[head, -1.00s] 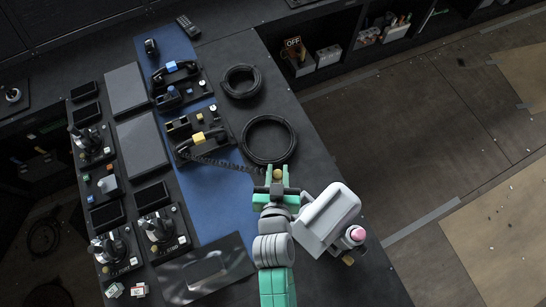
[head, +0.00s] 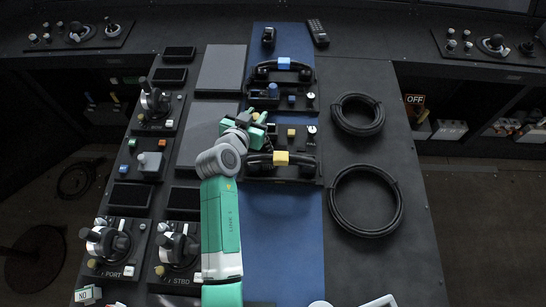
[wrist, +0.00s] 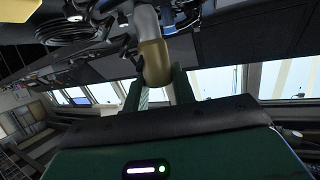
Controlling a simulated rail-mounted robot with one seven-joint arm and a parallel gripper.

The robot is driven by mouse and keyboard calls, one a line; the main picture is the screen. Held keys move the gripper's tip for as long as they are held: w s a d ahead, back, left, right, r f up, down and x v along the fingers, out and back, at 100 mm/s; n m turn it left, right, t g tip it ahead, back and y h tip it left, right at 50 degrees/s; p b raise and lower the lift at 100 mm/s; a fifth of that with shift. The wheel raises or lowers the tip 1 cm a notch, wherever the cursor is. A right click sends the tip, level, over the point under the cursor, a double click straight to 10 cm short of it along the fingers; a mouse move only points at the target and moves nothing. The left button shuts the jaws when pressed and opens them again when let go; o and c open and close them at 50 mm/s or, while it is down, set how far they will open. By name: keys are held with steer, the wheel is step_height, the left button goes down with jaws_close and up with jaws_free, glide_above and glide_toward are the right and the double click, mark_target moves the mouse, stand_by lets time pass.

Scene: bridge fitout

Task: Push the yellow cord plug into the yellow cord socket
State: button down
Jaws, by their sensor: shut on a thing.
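The yellow-marked handset unit (head: 303,150) sits on the blue strip; its dark handset carries a yellow block (head: 281,158). A small yellow square (head: 291,133) shows on its panel. My gripper (head: 258,121) is over the unit's left back part. In the wrist view, its green fingers are shut on a brass-coloured cylindrical plug (wrist: 155,62) with a pale grey part above it. I take this as the yellow cord plug. The yellow cord socket cannot be made out; my gripper covers that part of the panel. Whether the plug touches the socket cannot be told.
A blue-marked handset unit (head: 291,74) stands just behind. Two black cable coils (head: 366,230) (head: 358,131) lie to the right. Flat grey panels (head: 221,68) and lever controls (head: 110,242) are on the left. The blue strip (head: 284,245) in front is clear.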

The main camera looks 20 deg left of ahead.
steer(key=shift+m+h, duration=0.3)
steer(key=shift+h, duration=0.1)
steer(key=w+a+b, duration=0.1)
steer(key=w+b, duration=0.1)
steer(key=w+a+b, duration=0.2)
steer(key=b, duration=0.1)
steer(key=shift+w+a, duration=0.3)
steer(key=shift+w, duration=0.1)
steer(key=shift+b, duration=0.4)
step_height(320, 180, down, 5)
steer(key=b, duration=0.4)
steer(key=shift+b, duration=0.4)
steer(key=shift+f+b, duration=1.2)
steer(key=shift+b, duration=0.15)
steer(key=shift+f, duration=0.1)
steer(key=shift+f+b, duration=0.7)
steer(key=shift+b, duration=0.15)
